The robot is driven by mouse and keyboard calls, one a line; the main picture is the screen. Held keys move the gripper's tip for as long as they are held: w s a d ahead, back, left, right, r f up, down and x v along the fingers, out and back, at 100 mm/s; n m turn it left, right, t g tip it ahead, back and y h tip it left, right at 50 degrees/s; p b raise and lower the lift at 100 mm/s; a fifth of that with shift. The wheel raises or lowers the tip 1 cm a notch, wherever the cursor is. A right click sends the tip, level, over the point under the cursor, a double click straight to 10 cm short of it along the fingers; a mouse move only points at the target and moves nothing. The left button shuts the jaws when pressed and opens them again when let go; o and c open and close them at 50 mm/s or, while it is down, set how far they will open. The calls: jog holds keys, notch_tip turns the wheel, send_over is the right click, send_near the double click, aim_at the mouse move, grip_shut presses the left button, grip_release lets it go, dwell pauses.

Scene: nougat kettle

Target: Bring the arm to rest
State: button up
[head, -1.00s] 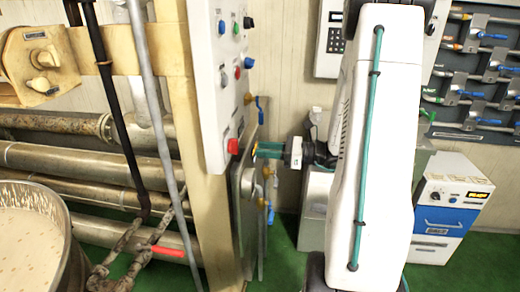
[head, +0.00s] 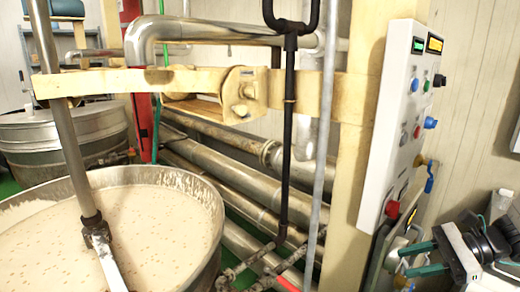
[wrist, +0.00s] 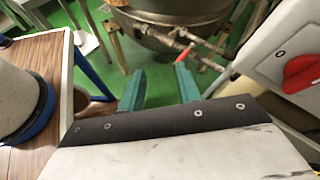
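My gripper (head: 408,259) shows at the lower right of the head view, with two teal fingers apart and nothing between them. In the wrist view the two fingers (wrist: 160,76) point away over green floor, again with an empty gap. The white-grey control panel (head: 395,130) with buttons and a red knob (head: 392,209) stands just left of and above the gripper in the head view. In the wrist view a red knob (wrist: 302,73) shows on a pale box at the right. Most of my arm is outside the head view.
A kettle of pale nougat (head: 45,192) with a stirrer shaft (head: 62,120) fills the lower left. Steel pipes (head: 230,185) and a cream post (head: 362,140) stand between it and the panel. In the wrist view, a wood-topped table (wrist: 50,75) is at left.

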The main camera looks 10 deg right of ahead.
jog(key=s+a+r+n+g+h, duration=0.2)
jog(key=s+a+r+n+h, duration=0.8)
jog(key=n, duration=0.8)
jog(key=shift+s+a+n+g+h, duration=0.35)
jog(key=shift+s+a+h, duration=0.2)
jog(key=shift+s+h, duration=0.75)
jog(key=shift+s+r, duration=0.1)
jog(key=shift+s, duration=0.1)
